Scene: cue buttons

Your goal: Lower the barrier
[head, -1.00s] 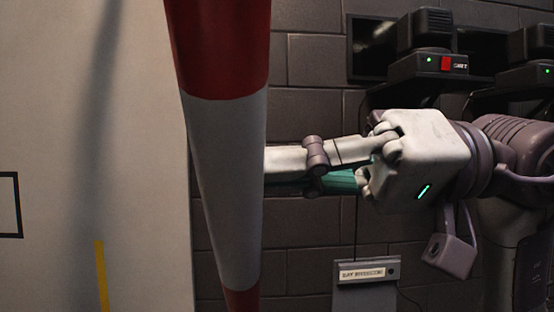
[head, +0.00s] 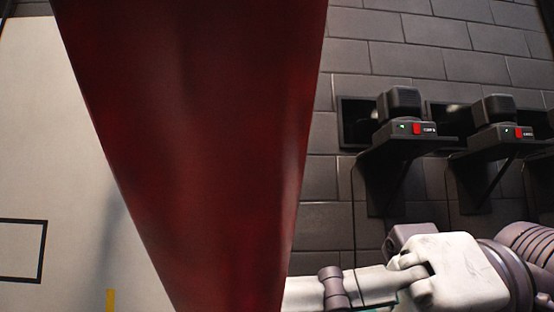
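The barrier (head: 205,130) is a thick pole, seen close up. Only a dark red stretch of it shows, running from the top down to the bottom edge and narrowing downward. My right gripper (head: 340,287) comes in from the lower right. Its pale fingers reach left to the barrier's right edge, and their tips are hidden behind the barrier or cut off by the bottom edge. Whether they touch or hold the barrier cannot be seen. My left gripper is out of view.
Two dark wall devices with red buttons, one in the middle (head: 417,128) and one at the right (head: 520,132), sit on brackets on the dark block wall (head: 400,60). A pale surface (head: 45,130) with a black rectangle outline lies at the left.

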